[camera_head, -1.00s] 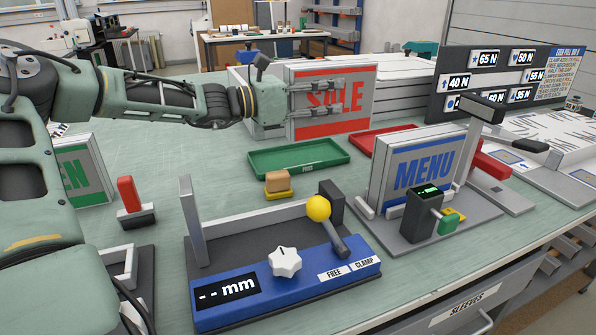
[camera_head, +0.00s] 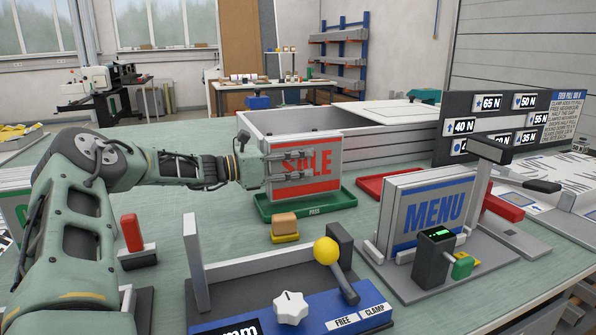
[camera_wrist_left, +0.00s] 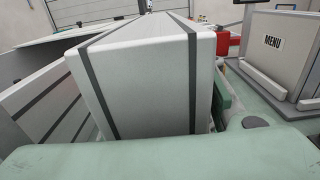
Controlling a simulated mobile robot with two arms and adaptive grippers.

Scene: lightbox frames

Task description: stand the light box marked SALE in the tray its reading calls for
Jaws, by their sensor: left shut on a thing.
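The SALE light box (camera_head: 322,187), white with red panels, stands upright at the green PASS tray (camera_head: 275,210). My left gripper (camera_head: 288,165) is shut on it, with fingers across its lettered face. The box's lower edge is just behind the tray's front rim and hides most of the tray floor. I cannot tell whether it rests on the floor or hangs slightly above. In the left wrist view the box (camera_wrist_left: 150,80) shows as a white block with grey bands, with part of the green tray (camera_wrist_left: 221,103) beside it. The red tray (camera_head: 372,187) is partly hidden behind the MENU box. My right gripper is out of view.
The MENU light box (camera_head: 430,212) stands in a fixture with a small green-lit gauge (camera_head: 434,255). A blue clamp station (camera_head: 345,318) with a yellow-knobbed lever (camera_head: 327,251) is in front. A yellow-and-tan block (camera_head: 285,226) lies near the green tray. A large grey crate (camera_head: 290,122) stands behind.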

